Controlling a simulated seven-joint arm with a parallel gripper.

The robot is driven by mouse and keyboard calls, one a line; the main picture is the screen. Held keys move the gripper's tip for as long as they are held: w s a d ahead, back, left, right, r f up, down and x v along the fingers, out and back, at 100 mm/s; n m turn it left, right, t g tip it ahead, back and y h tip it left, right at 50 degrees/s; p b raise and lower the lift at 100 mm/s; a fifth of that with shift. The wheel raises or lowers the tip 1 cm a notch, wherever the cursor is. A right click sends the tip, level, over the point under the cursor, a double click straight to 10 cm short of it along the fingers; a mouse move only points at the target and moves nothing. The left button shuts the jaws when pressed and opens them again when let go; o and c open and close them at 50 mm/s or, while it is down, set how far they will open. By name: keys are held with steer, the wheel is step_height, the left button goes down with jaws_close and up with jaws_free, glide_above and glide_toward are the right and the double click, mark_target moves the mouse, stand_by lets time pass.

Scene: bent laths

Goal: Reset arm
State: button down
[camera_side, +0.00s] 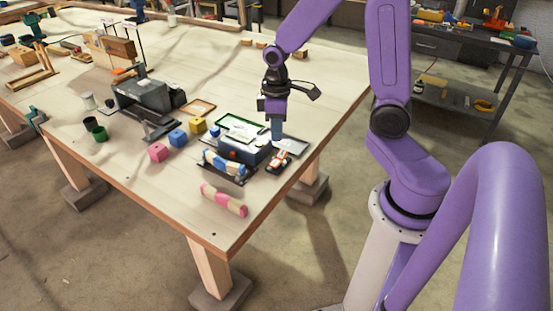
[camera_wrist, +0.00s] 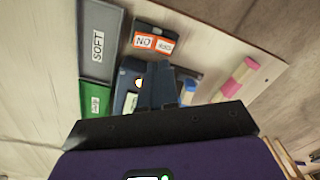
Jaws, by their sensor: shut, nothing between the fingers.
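My gripper (camera_side: 277,138) points down over the near right part of the workbench, just right of a dark blue-grey box (camera_side: 256,155). Its fingers are shut with nothing between them, and they also show in the wrist view (camera_wrist: 158,85). A blue-and-white piece (camera_side: 222,162) lies on a dark holder left of the box. A pink-and-wood piece (camera_side: 224,199) lies near the front edge; it also shows in the wrist view (camera_wrist: 238,77). A black unit with orange-and-white labels (camera_side: 278,162) lies close to the gripper. The fingers partly hide the box in the wrist view.
A grey tray marked SOFT (camera_wrist: 98,70) and a green-edged tray (camera_wrist: 97,103) lie beside the box. A dark machine (camera_side: 145,95) stands farther back.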

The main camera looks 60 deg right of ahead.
steer(key=s+a+r+n, duration=0.3)
steer(key=s+a, duration=0.2)
steer(key=s, duration=0.4)
steer(key=s+a+r+n, duration=0.3)
steer(key=s+a, duration=0.1)
steer(key=s, duration=0.5)
steer(key=shift+s+a+r+n, duration=0.15)
steer(key=shift+s+a+n, duration=0.15)
steer(key=shift+s+a, duration=0.1)
